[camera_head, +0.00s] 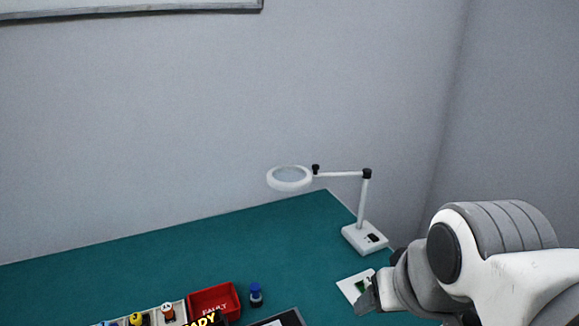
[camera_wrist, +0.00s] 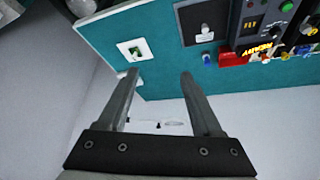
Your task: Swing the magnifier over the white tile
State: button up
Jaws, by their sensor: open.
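The magnifier is a white ring lens (camera_head: 290,178) on a jointed white arm with black knobs, on a post rising from a white base (camera_head: 360,240) at the table's back right corner. The ring points left, away from the tile. My gripper (camera_wrist: 158,75) is open and empty. In the head view its fingers (camera_head: 368,296) partly cover the tile; their height above it is unclear. A pale shape between the fingers in the wrist view is unclear.
A red bin (camera_head: 214,300) marked FAULT, a blue-capped bottle (camera_head: 256,294) and a tray of small coloured parts (camera_head: 150,318) stand along the front left. A dark panel (camera_wrist: 201,20) lies near the tile. The green table (camera_head: 130,270) is clear behind them. Walls stand behind and right.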

jog(key=shift+w, duration=0.15)
jog(key=shift+c, duration=0.7)
jog(key=n+t+y+b, duration=0.3)
jog(key=t+y+b, duration=0.2)
jog(key=t+b, duration=0.55)
send_near(317, 168)
jog(key=shift+t, duration=0.65)
jog(key=p+x, duration=0.1)
jog(key=x, duration=0.2)
jog(key=p+x, duration=0.1)
jog(key=x, duration=0.3)
jog(key=f+p+x, duration=0.1)
jog(key=x, duration=0.3)
jog(key=shift+a, duration=0.1)
jog(key=shift+c, duration=0.2)
grip_shut()
